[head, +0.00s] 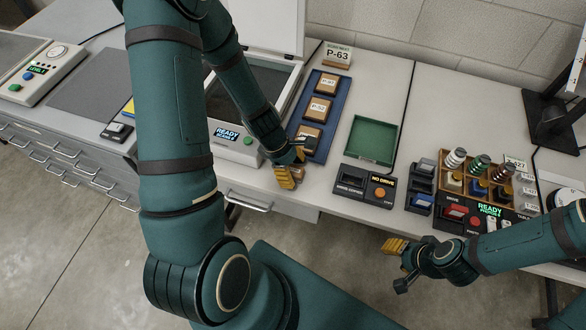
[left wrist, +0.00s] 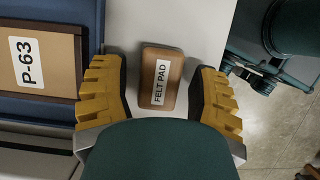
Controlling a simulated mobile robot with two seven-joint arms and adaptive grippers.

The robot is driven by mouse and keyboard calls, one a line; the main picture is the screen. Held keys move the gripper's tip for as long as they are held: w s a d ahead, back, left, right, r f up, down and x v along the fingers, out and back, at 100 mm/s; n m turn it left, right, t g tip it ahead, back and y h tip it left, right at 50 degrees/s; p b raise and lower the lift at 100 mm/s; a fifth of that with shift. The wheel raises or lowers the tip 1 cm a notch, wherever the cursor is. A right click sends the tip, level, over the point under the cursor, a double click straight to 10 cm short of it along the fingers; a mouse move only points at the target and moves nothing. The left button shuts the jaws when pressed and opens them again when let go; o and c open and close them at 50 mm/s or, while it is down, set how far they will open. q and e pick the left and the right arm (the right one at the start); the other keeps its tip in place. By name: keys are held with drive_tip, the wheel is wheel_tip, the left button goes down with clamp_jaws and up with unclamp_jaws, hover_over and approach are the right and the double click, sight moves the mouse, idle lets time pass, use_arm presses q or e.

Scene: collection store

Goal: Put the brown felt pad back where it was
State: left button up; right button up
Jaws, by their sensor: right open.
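The brown felt pad (left wrist: 160,78) shows in the left wrist view, with a white label reading FELT PAD. It lies on the light grey tabletop, between the two yellow fingers of my left gripper (left wrist: 158,100), with gaps on both sides. The fingers are open. In the head view my left gripper (head: 288,178) is at the near end of the blue tray (head: 327,84), and the pad is hidden there. The tray holds brown boxes, one (left wrist: 36,62) labelled P-63. My right gripper (head: 396,262) is open and empty, in front of the table's right part.
A P-63 sign (head: 337,55) stands behind the blue tray. An empty green tray (head: 371,140) lies to its right, behind a black control box (head: 363,187). A wooden rack (head: 478,178) with spools stands further right. An open scanner (head: 236,143) is left of the blue tray.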

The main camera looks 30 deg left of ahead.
use_arm(q)
drive_tip(key=shift+r, duration=0.2)
drive_tip(key=p+v, duration=0.5)
drive_tip(key=v, duration=0.7)
use_arm(e)
drive_tip(key=shift+w+r, duration=0.2)
drive_tip(key=shift+r, duration=2.5)
use_arm(q)
drive_tip(key=shift+s+f, duration=0.15)
drive_tip(key=shift+s, duration=0.05)
use_arm(e)
drive_tip(key=shift+s, duration=0.1)
